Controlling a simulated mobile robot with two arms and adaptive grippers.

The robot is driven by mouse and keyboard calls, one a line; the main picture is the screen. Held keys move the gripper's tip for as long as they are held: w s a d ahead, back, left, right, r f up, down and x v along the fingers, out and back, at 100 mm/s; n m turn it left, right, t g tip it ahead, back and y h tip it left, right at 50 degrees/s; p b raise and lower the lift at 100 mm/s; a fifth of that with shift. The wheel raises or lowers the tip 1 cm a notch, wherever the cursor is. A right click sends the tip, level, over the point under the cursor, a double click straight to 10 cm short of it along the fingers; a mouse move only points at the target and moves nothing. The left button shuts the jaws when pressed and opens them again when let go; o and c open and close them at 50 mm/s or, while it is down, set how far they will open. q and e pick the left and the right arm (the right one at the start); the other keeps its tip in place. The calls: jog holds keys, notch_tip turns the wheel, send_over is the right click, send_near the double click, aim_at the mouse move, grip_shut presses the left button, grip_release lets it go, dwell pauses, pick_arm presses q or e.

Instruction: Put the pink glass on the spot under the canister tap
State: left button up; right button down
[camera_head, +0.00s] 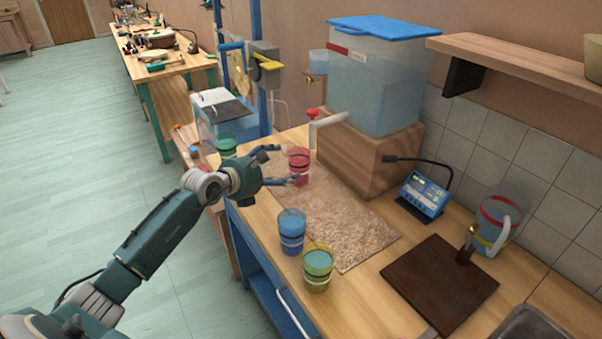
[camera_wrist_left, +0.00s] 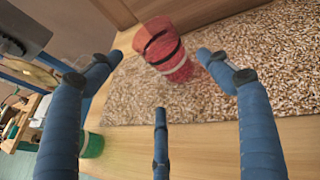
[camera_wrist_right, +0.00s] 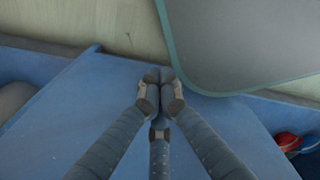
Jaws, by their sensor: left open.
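My left gripper (camera_head: 287,164) is open beside the glass.
The clear canister (camera_head: 370,85) with a blue lid stands on a wooden block (camera_head: 360,155). Blue (camera_head: 292,232) and yellow-green (camera_head: 317,268) glasses stand near the mat's front; a green glass (camera_head: 227,146) stands at the left. A blue meter (camera_head: 424,194) and dark board (camera_head: 440,283) are right.

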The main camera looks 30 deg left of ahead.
aim_at(293, 164)
pick_arm(q)
jog(key=shift+x, duration=0.75)
jog(key=shift+w+d+f+b, duration=0.1)
jog(key=shift+w+f+b, duration=0.15)
jog(key=shift+b, duration=0.1)
jog(key=b+x, duration=0.2)
jog(key=x, duration=0.1)
jog(key=b+x, duration=0.2)
jog(key=shift+w+r, duration=0.15)
jog(key=shift+r, duration=0.15)
jog(key=shift+w, duration=0.25)
jog(key=shift+s+r, duration=0.1)
jog(key=shift+r, duration=0.05)
jog(key=shift+c, duration=0.8)
jog(key=shift+d, duration=0.1)
jog(key=c, duration=0.9)
pick_arm(e)
jog(key=f, duration=0.5)
jog(key=shift+w+f, duration=0.2)
jog(key=shift+w, duration=0.05)
pick_arm(q)
jog(key=c, duration=0.5)
pick_arm(e)
jog(key=shift+r, duration=0.15)
